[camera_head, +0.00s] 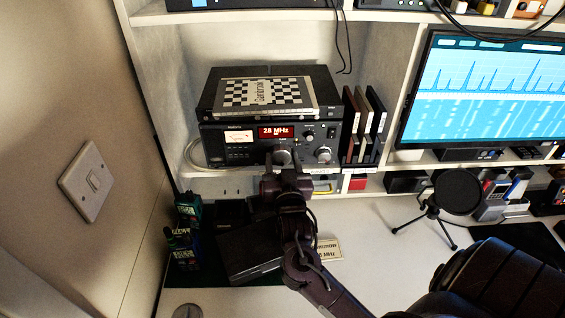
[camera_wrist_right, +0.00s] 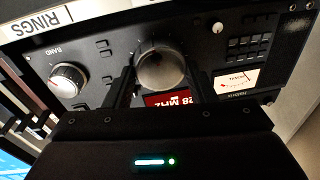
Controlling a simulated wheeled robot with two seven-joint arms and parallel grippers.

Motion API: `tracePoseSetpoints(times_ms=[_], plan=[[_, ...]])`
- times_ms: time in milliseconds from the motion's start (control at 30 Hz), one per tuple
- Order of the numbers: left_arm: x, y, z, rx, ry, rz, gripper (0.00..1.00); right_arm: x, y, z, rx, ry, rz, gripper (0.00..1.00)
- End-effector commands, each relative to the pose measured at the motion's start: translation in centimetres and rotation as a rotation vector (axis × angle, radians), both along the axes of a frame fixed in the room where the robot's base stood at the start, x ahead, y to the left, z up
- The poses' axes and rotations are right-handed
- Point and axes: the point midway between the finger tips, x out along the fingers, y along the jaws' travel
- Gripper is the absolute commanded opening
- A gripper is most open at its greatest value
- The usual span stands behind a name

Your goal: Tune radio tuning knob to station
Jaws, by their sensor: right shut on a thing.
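The black radio (camera_head: 216,148) sits in a shelf cubby. Its red display (camera_head: 276,132) reads 28 MHz. My right gripper (camera_head: 285,166) reaches up to the radio's front, shut on the large tuning knob (camera_head: 281,155). In the right wrist view the silver-topped tuning knob (camera_wrist_right: 160,68) sits between the two dark fingers, beside the red display (camera_wrist_right: 168,100). A second knob marked BAND (camera_head: 323,154) is to the right and free; it also shows in the right wrist view (camera_wrist_right: 68,80). A card with MHz lettering (camera_head: 328,250) lies on the desk, partly hidden by my arm. My left gripper is not in view.
A monitor (camera_head: 485,90), a round microphone screen on a tripod (camera_head: 458,192) and a black chair-like shape (camera_head: 500,285) are farther right.

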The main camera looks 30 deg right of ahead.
Motion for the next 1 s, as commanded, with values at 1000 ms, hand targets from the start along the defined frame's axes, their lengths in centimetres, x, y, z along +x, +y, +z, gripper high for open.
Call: tracePoseSetpoints(times_ms=[1000], plan=[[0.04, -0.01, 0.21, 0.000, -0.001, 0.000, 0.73, 0.02, 0.01, 0.13, -0.032, 0.018, 0.001, 0.59]])
